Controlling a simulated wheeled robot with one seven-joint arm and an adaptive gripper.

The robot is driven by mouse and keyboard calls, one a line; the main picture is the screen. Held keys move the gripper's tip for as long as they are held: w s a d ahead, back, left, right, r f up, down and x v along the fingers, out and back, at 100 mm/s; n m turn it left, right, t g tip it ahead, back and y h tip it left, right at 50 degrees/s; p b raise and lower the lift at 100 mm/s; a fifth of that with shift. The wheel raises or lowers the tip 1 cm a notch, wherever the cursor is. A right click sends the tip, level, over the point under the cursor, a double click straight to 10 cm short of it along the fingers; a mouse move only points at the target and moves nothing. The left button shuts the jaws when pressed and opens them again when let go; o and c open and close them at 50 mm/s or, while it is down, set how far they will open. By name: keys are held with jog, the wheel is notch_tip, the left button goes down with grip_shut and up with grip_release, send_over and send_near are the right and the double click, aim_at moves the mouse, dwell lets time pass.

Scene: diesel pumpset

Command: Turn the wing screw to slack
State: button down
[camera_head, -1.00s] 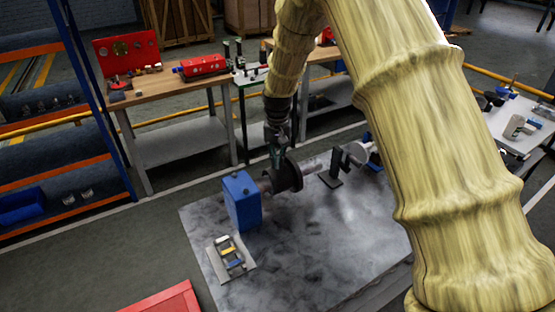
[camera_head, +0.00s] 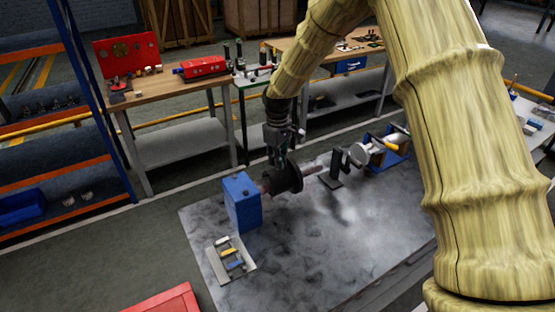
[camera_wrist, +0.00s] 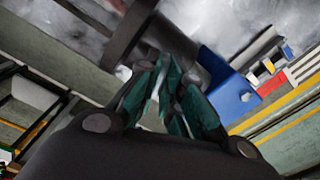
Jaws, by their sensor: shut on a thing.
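My gripper (camera_head: 278,160) points down at the pumpset, just behind the dark round flange (camera_head: 288,178) beside the blue block (camera_head: 241,201). In the wrist view the green fingers of my gripper (camera_wrist: 165,70) are close together, shut on a small part in front of the dark flange (camera_wrist: 207,70). That part is mostly hidden by the fingers. I cannot make out the wing screw's shape or how far it is turned. The blue block also shows at the right in the wrist view (camera_wrist: 228,94).
The pumpset stands on a grey mottled table (camera_head: 320,255). A dark bracket (camera_head: 338,167) and a blue cradle (camera_head: 388,148) stand to the right. Workbenches (camera_head: 180,84) are behind.

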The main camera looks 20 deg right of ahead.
jog(key=n, duration=0.5)
jog(key=shift+w+r+n, duration=0.1)
jog(key=shift+n, duration=0.2)
jog(key=shift+n+p, duration=0.55)
jog(key=shift+n, duration=1.75)
jog(key=c, duration=1.6)
grip_release()
jog(key=shift+o, duration=0.2)
notch_tip(320, 180, up, 12)
jog(key=shift+d, duration=0.1)
